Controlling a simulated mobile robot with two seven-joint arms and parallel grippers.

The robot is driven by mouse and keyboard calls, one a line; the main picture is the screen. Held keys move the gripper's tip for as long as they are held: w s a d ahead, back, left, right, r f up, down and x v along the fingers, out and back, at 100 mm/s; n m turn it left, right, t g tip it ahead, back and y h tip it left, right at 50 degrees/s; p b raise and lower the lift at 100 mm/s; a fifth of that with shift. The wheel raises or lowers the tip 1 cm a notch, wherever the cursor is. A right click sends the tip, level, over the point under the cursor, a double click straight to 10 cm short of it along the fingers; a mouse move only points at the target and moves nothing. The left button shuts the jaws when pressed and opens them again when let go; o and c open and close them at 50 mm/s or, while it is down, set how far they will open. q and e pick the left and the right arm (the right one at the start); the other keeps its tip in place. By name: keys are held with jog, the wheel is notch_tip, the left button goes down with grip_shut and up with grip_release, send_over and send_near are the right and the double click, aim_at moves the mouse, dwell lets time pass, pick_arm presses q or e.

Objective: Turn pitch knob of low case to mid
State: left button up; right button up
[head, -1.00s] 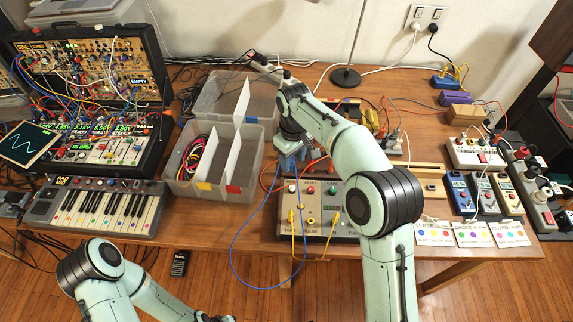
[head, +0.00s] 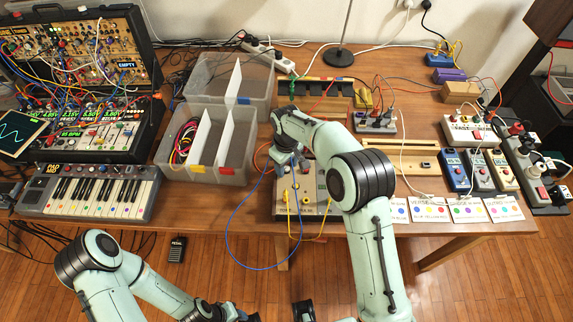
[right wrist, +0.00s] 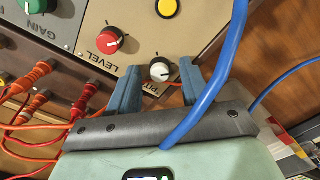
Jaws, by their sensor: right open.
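The pitch knob (right wrist: 160,69), a small knob with a white top, sits near the edge of a beige panel (right wrist: 205,22); only the start of its label shows. My right gripper (right wrist: 160,66) is open, with one blue finger on each side of this knob and no clear grip on it. A red LEVEL knob (right wrist: 110,40) is beside it. In the head view the right gripper (head: 290,163) is over the back left part of the beige case (head: 310,205), and my forearm hides much of it.
A blue cable (right wrist: 222,70) passes across the right finger. Orange and red plugs (right wrist: 38,72) crowd the left of the wrist view. A clear divided bin (head: 205,150) stands left of the case.

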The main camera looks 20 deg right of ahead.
jog(key=shift+c, duration=0.3)
grip_shut()
